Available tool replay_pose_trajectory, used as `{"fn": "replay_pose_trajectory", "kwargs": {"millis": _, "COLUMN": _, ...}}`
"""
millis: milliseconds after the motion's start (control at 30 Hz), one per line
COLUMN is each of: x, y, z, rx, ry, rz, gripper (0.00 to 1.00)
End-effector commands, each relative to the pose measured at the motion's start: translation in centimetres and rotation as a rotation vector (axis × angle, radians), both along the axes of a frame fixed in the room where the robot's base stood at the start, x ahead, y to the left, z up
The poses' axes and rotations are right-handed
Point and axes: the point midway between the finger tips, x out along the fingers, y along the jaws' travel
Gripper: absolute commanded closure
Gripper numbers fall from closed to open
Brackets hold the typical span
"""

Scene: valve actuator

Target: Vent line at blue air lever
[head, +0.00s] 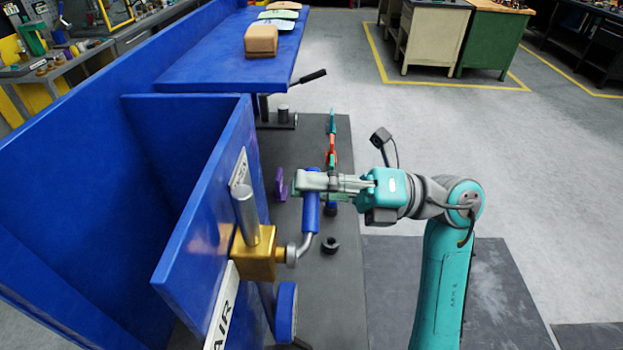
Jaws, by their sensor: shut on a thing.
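The blue air lever (311,213) is a blue grip on a bent grey rod. It stands up from the front of a brass valve body (254,264) on the blue panel. A white label reading AIR (223,312) is below the valve. My gripper (308,182) reaches in from the right and is shut on the upper end of the blue grip.
A purple part (280,184) is just left of my fingertips. Orange and teal parts (331,140) are behind my gripper. A blue round part (287,310) is below the valve. A blue bench (215,75) is at the back. Open floor lies to the right.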

Motion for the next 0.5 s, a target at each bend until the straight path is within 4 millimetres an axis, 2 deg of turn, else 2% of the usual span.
{"fn": "replay_pose_trajectory", "kwargs": {"millis": 200, "x": 0.7, "y": 0.0, "z": -1.7, "rx": 0.008, "ry": 0.195, "rz": -0.002, "gripper": 1.0}}
{"fn": "replay_pose_trajectory", "kwargs": {"millis": 500, "x": 1.1, "y": 0.0, "z": -3.5, "rx": 0.013, "ry": 0.389, "rz": -0.003, "gripper": 1.0}}
